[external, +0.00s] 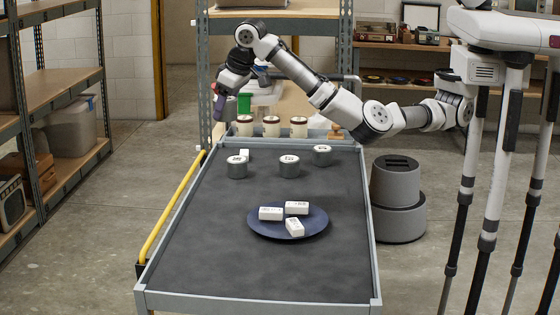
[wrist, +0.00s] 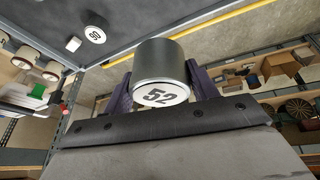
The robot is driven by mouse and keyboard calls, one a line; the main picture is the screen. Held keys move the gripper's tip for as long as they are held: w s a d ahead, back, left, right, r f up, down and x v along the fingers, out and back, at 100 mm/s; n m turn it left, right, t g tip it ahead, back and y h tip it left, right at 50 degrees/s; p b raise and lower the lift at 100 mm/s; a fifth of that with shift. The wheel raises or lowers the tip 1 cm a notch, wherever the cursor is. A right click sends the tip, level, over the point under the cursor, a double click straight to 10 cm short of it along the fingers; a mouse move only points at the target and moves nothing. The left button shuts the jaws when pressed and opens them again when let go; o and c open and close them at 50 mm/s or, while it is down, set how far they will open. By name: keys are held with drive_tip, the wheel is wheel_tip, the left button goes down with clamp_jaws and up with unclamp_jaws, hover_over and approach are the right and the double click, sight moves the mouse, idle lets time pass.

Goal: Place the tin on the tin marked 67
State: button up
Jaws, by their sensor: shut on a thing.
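In the wrist view a dark grey tin with a white top marked 52 (wrist: 160,92) sits between the purple fingers of my gripper (wrist: 163,88). In the external view my gripper (external: 220,103) is raised over the table's back left edge; the held tin cannot be made out clearly there. Three similar tins stand upright on the table: a left tin (external: 237,171), a middle tin (external: 289,170) and a right tin (external: 321,158). Their marks are too small to read there. One tin in the wrist view reads 50 (wrist: 95,34). I cannot tell which is marked 67.
A blue plate (external: 262,231) with three white boxes lies mid-table. A small white box (external: 244,154) is behind the left tin. The table's front (external: 250,275) is clear.

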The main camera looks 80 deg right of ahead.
drive_tip(key=s+d+m+g+h, duration=0.1)
drive_tip(key=s+d+m, duration=0.25)
drive_tip(key=d, duration=0.35)
drive_tip(key=s+d+m+g+h, duration=0.1)
drive_tip(key=s+d+m, duration=0.1)
drive_tip(key=d+m, duration=0.35)
drive_tip(key=m+g+p, duration=0.1)
drive_tip(key=m+g, duration=0.2)
drive_tip(key=m, duration=0.3)
hover_over(291, 157)
drive_tip(key=a, duration=0.1)
drive_tip(key=shift+h, duration=0.3)
drive_tip(key=f, duration=1.5)
drive_tip(key=shift+w+a+f, duration=0.15)
drive_tip(key=shift+w+f, duration=0.1)
drive_tip(key=shift+f, duration=2.15)
drive_tip(key=shift+f, duration=0.2)
drive_tip(key=o, duration=1)
drive_tip(key=shift+r, duration=0.1)
